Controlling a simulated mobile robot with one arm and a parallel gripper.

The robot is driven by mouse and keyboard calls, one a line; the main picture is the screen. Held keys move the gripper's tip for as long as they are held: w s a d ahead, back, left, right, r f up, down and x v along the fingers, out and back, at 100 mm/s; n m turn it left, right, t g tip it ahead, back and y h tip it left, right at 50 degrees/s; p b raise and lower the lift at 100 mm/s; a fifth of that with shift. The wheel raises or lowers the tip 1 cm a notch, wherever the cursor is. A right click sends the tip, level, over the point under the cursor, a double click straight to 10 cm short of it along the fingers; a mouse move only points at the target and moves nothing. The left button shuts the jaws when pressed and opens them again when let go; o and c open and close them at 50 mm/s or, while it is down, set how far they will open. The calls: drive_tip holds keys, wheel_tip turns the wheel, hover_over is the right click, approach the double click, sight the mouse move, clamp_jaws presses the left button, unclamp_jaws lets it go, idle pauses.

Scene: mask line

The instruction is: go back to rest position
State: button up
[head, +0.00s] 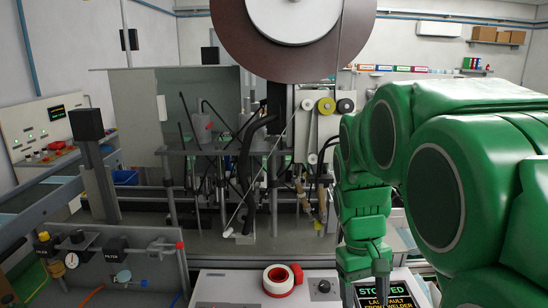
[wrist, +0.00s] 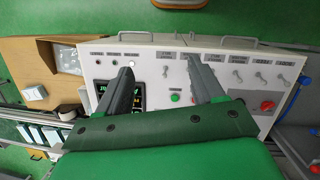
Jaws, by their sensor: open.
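My gripper (wrist: 158,70) is open and empty in the wrist view, its two dark fingers apart over a white control panel (wrist: 225,58). The panel has toggle switches, buttons, a red knob (wrist: 267,104) and a dark display (wrist: 137,95) partly behind the left finger. In the head view my green arm comes in from the right and bends down to the panel (head: 235,283) at the bottom. The gripper's end is low in that view and hard to make out. The display (head: 388,294) there reads "STOPPED". I cannot tell whether the fingers touch the panel.
A red and white ring (head: 282,279) sits on the panel. A gauge and valve unit (head: 110,255) is at left. A cardboard box (wrist: 30,65) lies beside the panel.

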drive_tip(key=s+a+f+m, duration=0.1)
drive_tip(key=s, duration=0.9)
drive_tip(key=s+a+f+m+y, duration=0.1)
drive_tip(key=s, duration=0.9)
drive_tip(key=shift+a+f+t, duration=0.3)
drive_tip(key=shift+a, duration=0.05)
drive_tip(key=shift+o, duration=0.2)
drive_tip(key=shift+w, duration=0.1)
